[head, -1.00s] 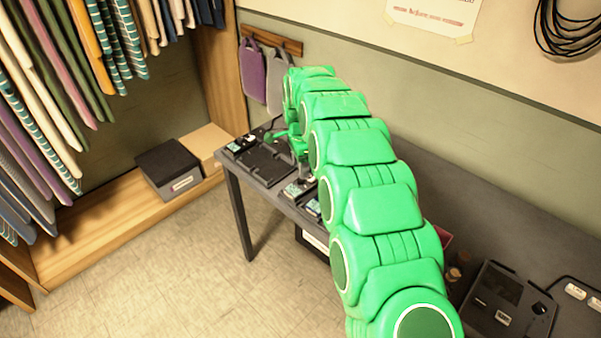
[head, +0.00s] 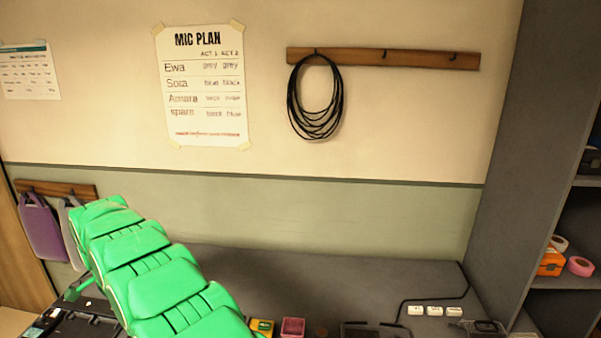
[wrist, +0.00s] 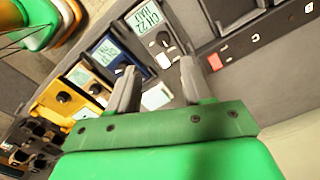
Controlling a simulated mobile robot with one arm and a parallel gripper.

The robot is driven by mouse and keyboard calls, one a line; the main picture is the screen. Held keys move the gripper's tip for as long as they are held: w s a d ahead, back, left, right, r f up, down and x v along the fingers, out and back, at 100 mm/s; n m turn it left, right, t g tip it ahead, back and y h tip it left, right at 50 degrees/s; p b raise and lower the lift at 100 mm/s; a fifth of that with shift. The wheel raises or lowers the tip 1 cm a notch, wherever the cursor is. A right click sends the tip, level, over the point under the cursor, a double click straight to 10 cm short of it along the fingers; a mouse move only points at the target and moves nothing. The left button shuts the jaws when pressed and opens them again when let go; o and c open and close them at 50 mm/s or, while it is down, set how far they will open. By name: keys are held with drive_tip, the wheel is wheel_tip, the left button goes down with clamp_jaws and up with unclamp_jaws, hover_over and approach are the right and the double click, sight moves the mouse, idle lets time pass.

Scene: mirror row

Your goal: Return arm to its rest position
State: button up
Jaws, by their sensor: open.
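My green arm (head: 150,268) reaches from the bottom of the head view to the left end of the grey table. Its end hides most of my gripper there. In the wrist view my gripper (wrist: 158,67) is open, with its two grey fingers apart and nothing held between them. Whether the fingers touch any device, I cannot tell.
A shelf unit (head: 560,283) stands at the right. A cable coil (head: 316,128) hangs on the wall. Space above the middle table is clear.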

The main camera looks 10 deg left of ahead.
drive_tip(key=w+d+r+n, duration=0.1)
drive_tip(key=w+d+r, duration=0.15)
drive_tip(key=d, duration=0.45)
drive_tip(key=w+d+r, duration=0.1)
drive_tip(key=d+r, duration=0.3)
drive_tip(key=d, duration=0.3)
drive_tip(key=w+d+r+n, duration=0.1)
drive_tip(key=w+d+r, duration=0.1)
drive_tip(key=d+r, duration=0.35)
drive_tip(key=s+d+r+g, duration=0.1)
drive_tip(key=s+d+r, duration=0.1)
drive_tip(key=d, duration=0.8)
drive_tip(key=s+d+r, duration=0.2)
drive_tip(key=d, duration=0.8)
drive_tip(key=s+d+r+n, duration=0.2)
drive_tip(key=s+d, duration=0.9)
drive_tip(key=d, duration=0.5)
drive_tip(key=s+d+f, duration=0.2)
drive_tip(key=s+d, duration=0.3)
drive_tip(key=s, duration=0.4)
drive_tip(key=s+d+f+n, duration=0.1)
drive_tip(key=s+d, duration=0.4)
drive_tip(key=s, duration=0.3)
drive_tip(key=shift+s+d+f+g, duration=0.2)
drive_tip(key=shift+s+f+g, duration=0.2)
